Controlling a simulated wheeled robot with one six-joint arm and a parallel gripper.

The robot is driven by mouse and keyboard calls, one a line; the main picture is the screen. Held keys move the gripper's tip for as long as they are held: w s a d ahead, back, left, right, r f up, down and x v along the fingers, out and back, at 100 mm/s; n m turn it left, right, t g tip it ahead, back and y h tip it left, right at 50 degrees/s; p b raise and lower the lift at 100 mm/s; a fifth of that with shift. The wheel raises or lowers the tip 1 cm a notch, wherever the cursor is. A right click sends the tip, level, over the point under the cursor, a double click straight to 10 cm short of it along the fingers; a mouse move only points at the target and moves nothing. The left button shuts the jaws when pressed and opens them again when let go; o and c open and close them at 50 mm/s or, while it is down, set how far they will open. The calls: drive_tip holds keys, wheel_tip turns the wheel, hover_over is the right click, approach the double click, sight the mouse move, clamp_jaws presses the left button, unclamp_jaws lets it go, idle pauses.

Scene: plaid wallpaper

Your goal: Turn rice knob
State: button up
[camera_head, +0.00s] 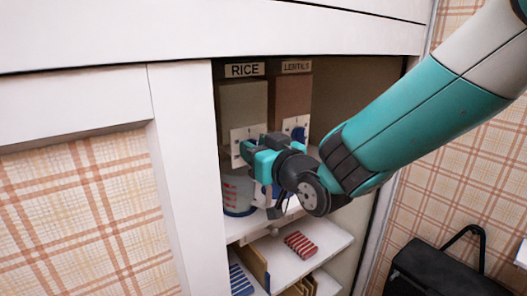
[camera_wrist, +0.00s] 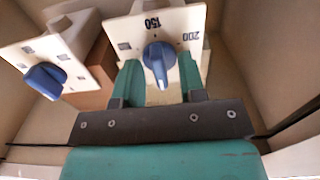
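The rice dispenser (camera_head: 243,105) stands on the left inside the open cabinet, under a RICE label. My gripper (camera_head: 258,152) is in front of its lower part and hides its knob in the head view. The wrist view is turned over. There, the blue rice knob (camera_wrist: 158,58) sits on a white dial panel (camera_wrist: 120,32) marked 150 and 200. The two teal fingers of my gripper (camera_wrist: 159,82) stand apart, one on each side of the knob's lower part. Gaps seem to show between fingers and knob; contact is hard to judge.
The lentils dispenser (camera_head: 290,98) stands close on the right; its blue knob (camera_wrist: 45,80) shows at left in the wrist view. A jar (camera_head: 237,195) stands below the rice dispenser. The cabinet's frame (camera_head: 180,170) borders the opening. A lower shelf holds a red-striped item (camera_head: 301,245).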

drive_tip(key=b+v, duration=1.1)
drive_tip(key=v, duration=0.6)
drive_tip(key=shift+d, duration=0.2)
drive_tip(key=shift+s, duration=0.1)
